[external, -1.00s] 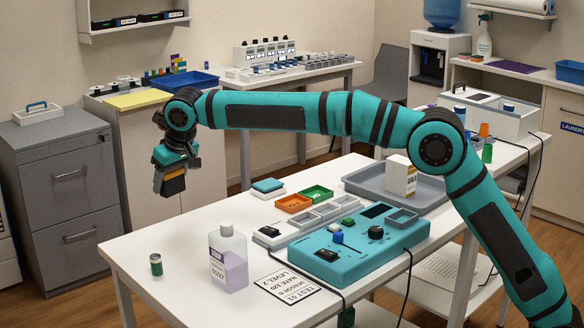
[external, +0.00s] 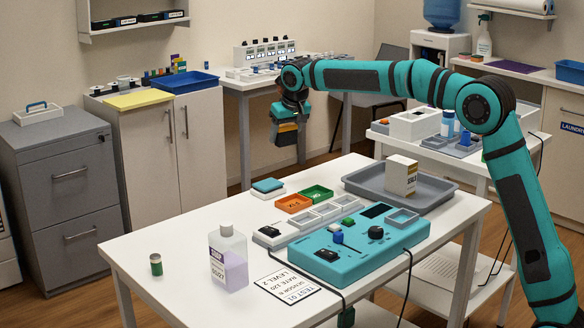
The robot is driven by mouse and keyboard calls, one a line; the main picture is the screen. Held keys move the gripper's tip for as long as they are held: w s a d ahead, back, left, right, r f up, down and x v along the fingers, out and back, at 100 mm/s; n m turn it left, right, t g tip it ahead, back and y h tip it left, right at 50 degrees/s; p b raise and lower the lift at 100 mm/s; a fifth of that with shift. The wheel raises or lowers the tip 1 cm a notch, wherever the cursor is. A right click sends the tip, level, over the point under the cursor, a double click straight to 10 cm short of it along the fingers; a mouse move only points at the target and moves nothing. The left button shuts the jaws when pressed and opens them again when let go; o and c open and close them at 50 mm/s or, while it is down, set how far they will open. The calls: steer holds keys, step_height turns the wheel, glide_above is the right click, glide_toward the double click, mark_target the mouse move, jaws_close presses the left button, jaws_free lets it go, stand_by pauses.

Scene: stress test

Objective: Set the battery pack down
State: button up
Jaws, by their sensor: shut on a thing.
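The battery pack (external: 286,138) is a small dark block with an orange-yellow band. It hangs below my gripper (external: 288,118), which is shut on it and points downward. The pack is in the air, apart from any surface, and in the picture it shows above the far edge of the white table (external: 175,235). The fingers are small and dark here, so their exact contact with the pack is hard to see.
The table's left part is mostly clear.

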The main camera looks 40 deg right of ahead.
steer(key=s+d+m+h, duration=0.1)
steer(key=s+d, duration=0.2)
steer(key=d, duration=0.9)
steer(key=s+d+m, duration=0.1)
steer(key=s+d, duration=0.3)
steer(key=d, duration=0.8)
steer(key=shift+m, duration=0.3)
steer(key=shift+w+d+f, duration=0.1)
steer(key=shift+d+f, duration=0.05)
steer(key=shift+f, duration=5)
steer(key=o, duration=1.1)
steer(key=shift+f, duration=0.15)
steer(key=shift+o, duration=0.2)
steer(key=v, duration=1.2)
steer(key=shift+r, duration=0.2)
